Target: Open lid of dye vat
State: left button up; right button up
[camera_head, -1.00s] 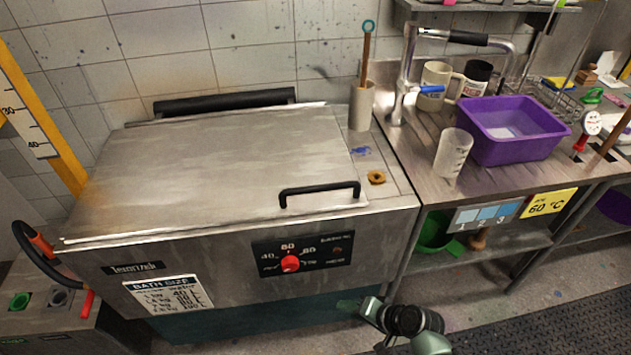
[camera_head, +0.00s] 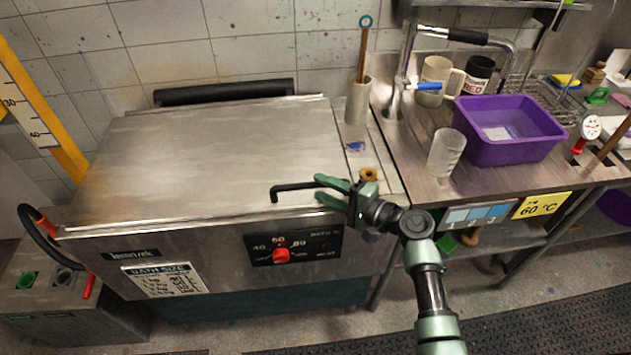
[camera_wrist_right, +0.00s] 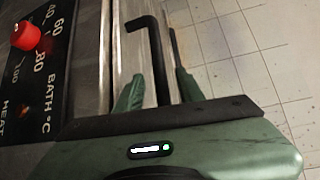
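The dye vat (camera_head: 215,253) is a steel box at centre left, and its flat steel lid (camera_head: 210,150) lies shut on top. The lid's black bar handle (camera_head: 292,187) runs along the front edge. My right gripper (camera_head: 319,190) is at the right part of this handle, its green fingers apart. In the right wrist view, the handle (camera_wrist_right: 159,55) runs between the two fingers of my gripper (camera_wrist_right: 160,88), with gaps visible beside it. The handle's right end is hidden by the gripper in the head view. My left gripper is not in view.
A red knob (camera_head: 281,255) sits on the vat's front panel. A beige holder (camera_head: 357,103) with a stick stands behind right of the lid. A brass-coloured ring (camera_head: 368,174) lies near the gripper. A beaker (camera_head: 446,152) and purple tub (camera_head: 508,140) stand on the right counter.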

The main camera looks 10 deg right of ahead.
jog(key=shift+x, duration=1.45)
grip_shut()
jog(key=shift+f, duration=0.1)
